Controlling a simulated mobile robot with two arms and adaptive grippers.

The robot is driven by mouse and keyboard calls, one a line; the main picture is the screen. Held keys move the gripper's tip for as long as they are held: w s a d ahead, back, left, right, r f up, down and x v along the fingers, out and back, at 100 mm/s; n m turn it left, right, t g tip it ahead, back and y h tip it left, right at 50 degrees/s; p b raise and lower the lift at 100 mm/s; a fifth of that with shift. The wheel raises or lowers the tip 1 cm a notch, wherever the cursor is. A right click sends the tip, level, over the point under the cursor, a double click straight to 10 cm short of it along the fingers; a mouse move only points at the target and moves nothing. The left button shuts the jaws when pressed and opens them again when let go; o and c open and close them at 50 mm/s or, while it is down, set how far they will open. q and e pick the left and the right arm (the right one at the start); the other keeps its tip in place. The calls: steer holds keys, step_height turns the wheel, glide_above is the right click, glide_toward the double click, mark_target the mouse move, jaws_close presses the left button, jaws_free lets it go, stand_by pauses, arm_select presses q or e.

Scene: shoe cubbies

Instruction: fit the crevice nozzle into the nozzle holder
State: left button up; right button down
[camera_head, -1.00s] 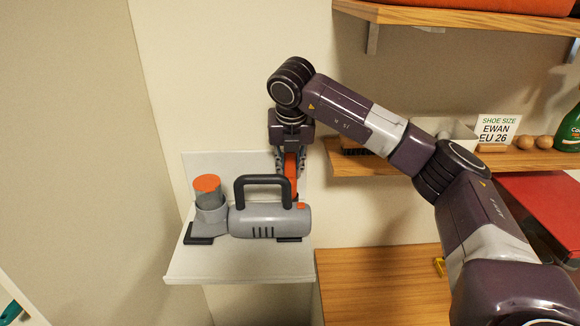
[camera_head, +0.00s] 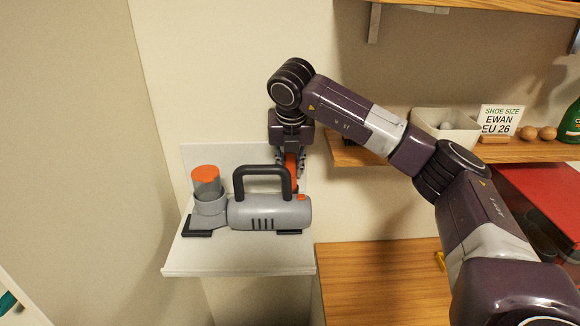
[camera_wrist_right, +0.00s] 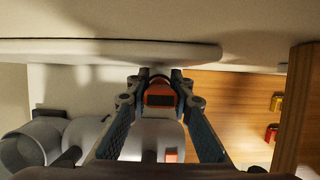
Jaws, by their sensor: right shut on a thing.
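My right gripper (camera_head: 291,160) is shut on the orange crevice nozzle (camera_head: 291,167), behind the right end of the grey handheld vacuum (camera_head: 268,213). The vacuum's black handle partly hides the nozzle in the head view. In the right wrist view the orange nozzle (camera_wrist_right: 160,93) sits between the two fingertips (camera_wrist_right: 155,85), close to the edge of a pale panel. The vacuum stands on the white wall shelf (camera_head: 240,262). I cannot make out the nozzle holder; the vacuum or gripper may hide it. My left gripper is not in view.
A clear cup with an orange top (camera_head: 206,181) stands at the vacuum's left end. To the right are a wooden surface (camera_head: 375,285) and a wooden shelf (camera_head: 510,151) with a white bin (camera_head: 447,128) and a size sign (camera_head: 500,120). The shelf's front strip is bare.

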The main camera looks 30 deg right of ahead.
steer(key=shift+f+b, duration=0.5)
steer(key=shift+f, duration=0.15)
steer(key=c, duration=1.6)
jaws_free()
steer(key=shift+r, duration=0.1)
steer(key=v, duration=1.2)
